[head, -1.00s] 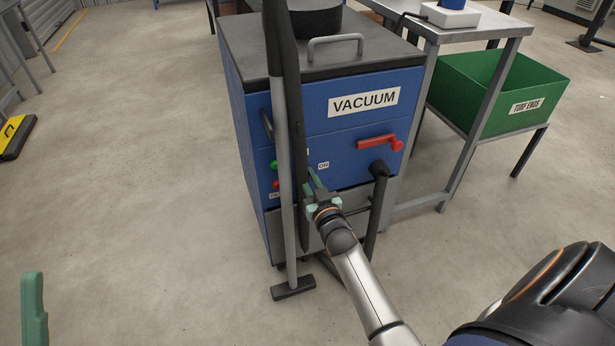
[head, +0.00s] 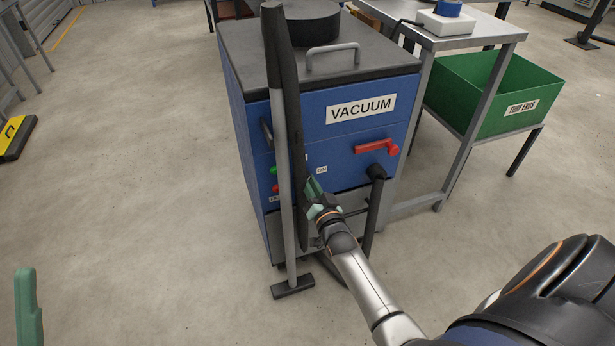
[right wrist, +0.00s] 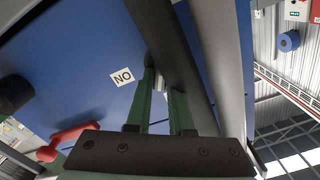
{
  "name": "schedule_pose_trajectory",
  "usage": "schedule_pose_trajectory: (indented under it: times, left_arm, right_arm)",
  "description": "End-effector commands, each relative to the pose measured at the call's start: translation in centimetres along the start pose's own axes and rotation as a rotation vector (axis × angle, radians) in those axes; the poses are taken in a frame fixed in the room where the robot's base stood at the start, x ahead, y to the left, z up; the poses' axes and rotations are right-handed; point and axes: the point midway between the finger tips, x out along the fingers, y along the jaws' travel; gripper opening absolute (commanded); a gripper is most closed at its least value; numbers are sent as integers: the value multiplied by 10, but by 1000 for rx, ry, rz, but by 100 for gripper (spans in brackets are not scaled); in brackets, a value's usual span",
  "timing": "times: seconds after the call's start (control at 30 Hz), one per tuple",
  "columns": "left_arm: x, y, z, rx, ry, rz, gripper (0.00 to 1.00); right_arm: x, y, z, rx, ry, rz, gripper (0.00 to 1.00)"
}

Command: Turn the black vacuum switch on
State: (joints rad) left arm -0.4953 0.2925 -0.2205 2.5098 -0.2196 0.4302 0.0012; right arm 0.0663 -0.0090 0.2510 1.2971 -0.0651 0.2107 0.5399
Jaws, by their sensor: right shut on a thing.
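The blue vacuum cabinet (head: 350,140) stands in the middle of the head view, with a white VACUUM label (head: 361,108) and a small ON label (head: 322,170). My right gripper (head: 312,188) reaches its front beside that label. In the right wrist view its green fingers (right wrist: 163,90) are shut on a dark piece, apparently the black vacuum switch (right wrist: 152,62), next to the ON label (right wrist: 122,77). A black wand hides most of the switch in the head view. One green finger of my left gripper (head: 28,305) shows at the lower left, away from the cabinet.
The wand with a grey tube (head: 284,190) leans close before the cabinet, right beside my right gripper. A red handle (head: 378,147) and black pipe (head: 374,205) are to the right. A green crate (head: 480,110) sits under the metal table.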

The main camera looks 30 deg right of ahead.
Motion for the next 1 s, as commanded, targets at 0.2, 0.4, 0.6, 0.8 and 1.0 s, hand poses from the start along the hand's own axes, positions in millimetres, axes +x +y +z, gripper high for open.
schedule_pose_trajectory:
  times: [0.2, 0.4, 0.6, 0.8, 1.0]
  left_arm:
    - [6, -4, -6, 10, -1, -2, 50]
    - [7, -4, -8, 13, -2, -3, 50]
    - [6, -4, -7, 13, -3, -4, 50]
    - [4, -3, -5, 10, -3, -5, 50]
    - [1, -2, -2, 3, -5, -7, 50]
  right_arm:
    - [1, 2, -3, 206, 2, -1, 0]
    - [1, 5, -1, 397, 2, -2, 0]
    - [2, 7, 0, 586, 3, -4, 0]
    - [2, 9, 2, 766, 3, -5, 0]
    - [2, 10, 4, 913, 3, -4, 0]
